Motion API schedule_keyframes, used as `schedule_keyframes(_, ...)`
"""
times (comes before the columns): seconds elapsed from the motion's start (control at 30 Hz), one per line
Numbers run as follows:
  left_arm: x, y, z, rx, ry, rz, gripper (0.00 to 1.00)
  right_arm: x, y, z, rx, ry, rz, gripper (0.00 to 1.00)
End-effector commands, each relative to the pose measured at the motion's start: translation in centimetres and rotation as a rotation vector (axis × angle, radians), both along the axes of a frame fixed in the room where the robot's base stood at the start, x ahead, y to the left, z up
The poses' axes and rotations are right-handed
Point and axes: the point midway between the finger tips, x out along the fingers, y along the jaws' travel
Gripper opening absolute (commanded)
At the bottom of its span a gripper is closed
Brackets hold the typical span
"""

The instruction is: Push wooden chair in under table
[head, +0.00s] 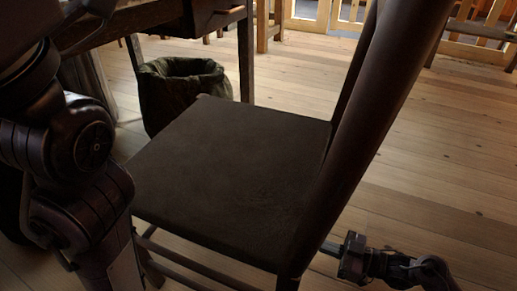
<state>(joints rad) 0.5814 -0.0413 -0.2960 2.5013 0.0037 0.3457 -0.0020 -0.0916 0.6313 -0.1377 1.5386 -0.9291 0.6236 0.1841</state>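The wooden chair (228,170) stands upright in the middle, with a dark flat seat. Its thick dark back post (370,125) rises at the right, and its seat points left toward the table. The table (150,18) is at the upper left, with a drawer front and a leg beyond the seat. My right gripper (332,249) is at the lower right, with its tips close to the chair's back post. I cannot tell whether it touches the post or how its fingers are set. My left arm covers the left side; its gripper is outside the picture.
A dark bin with a bag liner (183,92) stands on the floor under the table edge, just beyond the seat. Light wooden furniture (335,22) stands at the back. The plank floor (440,150) to the right is clear.

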Motion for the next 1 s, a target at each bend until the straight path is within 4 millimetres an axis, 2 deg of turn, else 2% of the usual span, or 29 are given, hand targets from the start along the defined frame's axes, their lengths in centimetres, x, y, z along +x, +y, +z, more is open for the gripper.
schedule_keyframes(0.57, -0.1, 0.0, 0.1, -0.002, -0.001, -0.002, 0.36, 0.0, 0.5, 0.1, 0.004, -0.001, 0.005, 0.0)
schedule_keyframes(1.0, -0.1, 0.0, 0.3, -0.002, -0.001, -0.003, 0.36, 1.3, 3.2, 0.2, 0.006, -0.002, 0.004, 0.0)
